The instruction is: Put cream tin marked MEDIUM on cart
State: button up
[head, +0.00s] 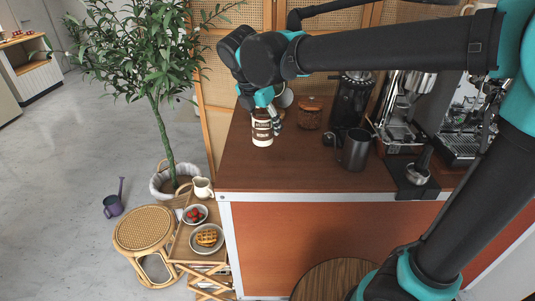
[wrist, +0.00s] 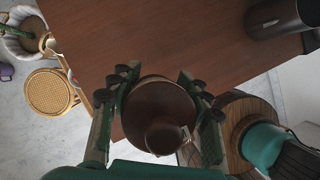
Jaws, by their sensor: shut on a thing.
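A cream tin (head: 262,128) with a dark band and lettering too small to read is upright at the left part of the brown-topped coffee cart (head: 297,172). My gripper (head: 264,108) comes down on it from above and is shut on it. In the wrist view, the tin's round brown lid with its knob (wrist: 162,108) lies between the two fingers of my gripper (wrist: 160,82). I cannot tell whether the tin's base touches the cart top. The fingers and wrist hide its upper part in the head view.
A lidded glass jar (head: 309,115), a grinder (head: 352,98), a dark grey pitcher (head: 355,149) and an espresso machine (head: 405,105) stand right of the tin. A small side trolley (head: 184,246) with dishes and a rattan stool (head: 143,228) stand left. The cart's front left top is clear.

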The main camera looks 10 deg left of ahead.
aim_at(255, 123)
notch_tip(255, 123, down, 10)
jog(key=shift+f, duration=0.15)
dwell(0.3)
jog(key=o, duration=1.5)
jog(key=shift+f, duration=0.1)
jog(key=shift+c, duration=0.2)
jog(key=v, duration=1.2)
jog(key=shift+s, duration=0.1)
